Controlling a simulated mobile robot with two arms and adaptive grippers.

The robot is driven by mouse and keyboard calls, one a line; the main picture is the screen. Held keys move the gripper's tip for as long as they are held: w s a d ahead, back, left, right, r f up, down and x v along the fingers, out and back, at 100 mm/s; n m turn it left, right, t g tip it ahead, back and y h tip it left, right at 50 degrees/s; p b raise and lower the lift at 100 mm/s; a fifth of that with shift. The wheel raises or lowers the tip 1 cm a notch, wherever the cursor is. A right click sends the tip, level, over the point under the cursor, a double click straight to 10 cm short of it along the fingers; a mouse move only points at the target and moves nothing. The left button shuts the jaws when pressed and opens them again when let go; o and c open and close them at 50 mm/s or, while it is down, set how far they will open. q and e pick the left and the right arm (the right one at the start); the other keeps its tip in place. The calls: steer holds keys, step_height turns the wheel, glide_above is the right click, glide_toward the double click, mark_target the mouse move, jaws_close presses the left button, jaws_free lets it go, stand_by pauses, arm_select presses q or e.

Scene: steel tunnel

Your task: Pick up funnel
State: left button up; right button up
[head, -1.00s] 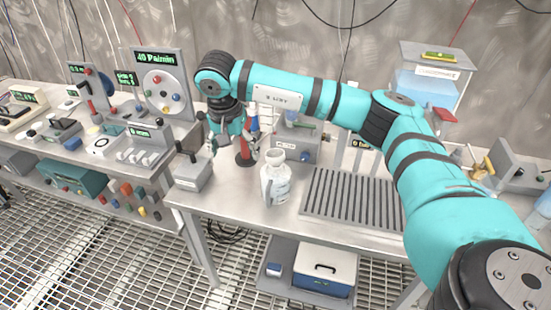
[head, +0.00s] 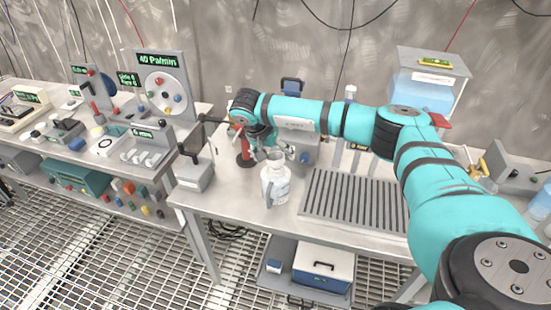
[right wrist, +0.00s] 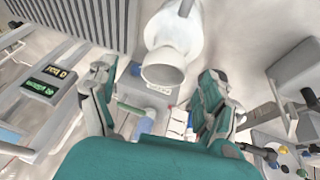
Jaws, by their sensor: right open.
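My right gripper (head: 270,153) reaches over the bench, low behind the mouth of a white jug (head: 275,186), and is open. In the right wrist view the fingers of the right gripper (right wrist: 160,88) stand wide apart with nothing held between them. My left gripper is not in view.
A red stand (head: 242,148) is just left of the gripper. A grey ribbed rack (head: 352,199) lies right of the jug, and a grey box with a lever (head: 194,173) is at the bench's left end. Bare bench (head: 226,203) shows left of the jug.

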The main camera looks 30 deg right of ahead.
mark_target(274, 157)
steer(key=shift+w+d+f+p, duration=0.1)
steer(key=shift+f+p, duration=0.2)
steer(key=x, duration=0.1)
steer(key=p+x, duration=0.1)
steer(key=x, duration=0.1)
steer(key=shift+w+f, duration=0.2)
steer(key=shift+f, duration=0.2)
steer(key=shift+w+f, duration=0.1)
steer(key=shift+f, duration=0.25)
steer(key=c, duration=1.2)
steer(key=shift+r, duration=0.15)
steer(key=shift+c, duration=0.3)
steer(key=shift+r, duration=0.3)
steer(key=r+b, duration=0.1)
steer(key=s+r, duration=0.1)
steer(key=shift+r+b, duration=0.25)
steer(key=shift+b, duration=0.1)
steer(key=s+a+r+b, duration=0.1)
steer(key=s+b, duration=0.1)
steer(key=s, duration=0.5)
steer(key=s+a+b, duration=0.2)
steer(key=s, duration=0.5)
steer(key=shift+s+a+r, duration=0.35)
